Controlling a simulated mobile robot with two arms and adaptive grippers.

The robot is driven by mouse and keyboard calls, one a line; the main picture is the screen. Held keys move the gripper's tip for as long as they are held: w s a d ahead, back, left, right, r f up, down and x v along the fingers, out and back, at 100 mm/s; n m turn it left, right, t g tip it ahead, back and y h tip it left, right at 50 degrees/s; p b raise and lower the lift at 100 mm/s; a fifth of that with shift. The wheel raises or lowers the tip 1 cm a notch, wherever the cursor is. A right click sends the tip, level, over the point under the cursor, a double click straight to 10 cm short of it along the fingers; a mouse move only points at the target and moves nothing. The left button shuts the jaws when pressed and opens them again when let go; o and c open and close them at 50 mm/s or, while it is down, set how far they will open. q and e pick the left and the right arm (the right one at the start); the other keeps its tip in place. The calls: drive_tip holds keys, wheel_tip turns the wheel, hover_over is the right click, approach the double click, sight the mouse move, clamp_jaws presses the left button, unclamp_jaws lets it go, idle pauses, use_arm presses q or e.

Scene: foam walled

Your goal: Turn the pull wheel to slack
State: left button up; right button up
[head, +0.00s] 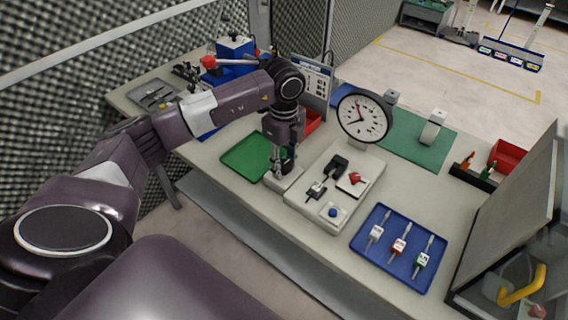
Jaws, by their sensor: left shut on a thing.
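The bench tester (340,190) is a pale flat unit with a round white dial (364,117) at its back, black clamp parts (327,177), a red knob (355,178) and a blue button (332,212). My left gripper (280,172) points down at the left end of the tester, above a pale block (285,180). It is shut on a small dark part there, which I take to be the pull wheel. The fingers mostly hide it, so its turn angle cannot be told. The dial has a black needle and a red one. My right gripper is not in view.
A green tray (246,154) lies left of the gripper. A blue tray (410,262) with several tagged pieces lies at the front right.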

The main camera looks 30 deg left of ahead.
sight(284, 164)
use_arm(q)
drive_tip(key=shift+w+r+n, duration=0.1)
drive_tip(key=shift+r+n, duration=0.05)
drive_tip(key=shift+n, duration=0.25)
drive_tip(key=o, duration=1.2)
drive_tip(key=shift+c, duration=0.2)
wheel_tip(284, 164, up, 12)
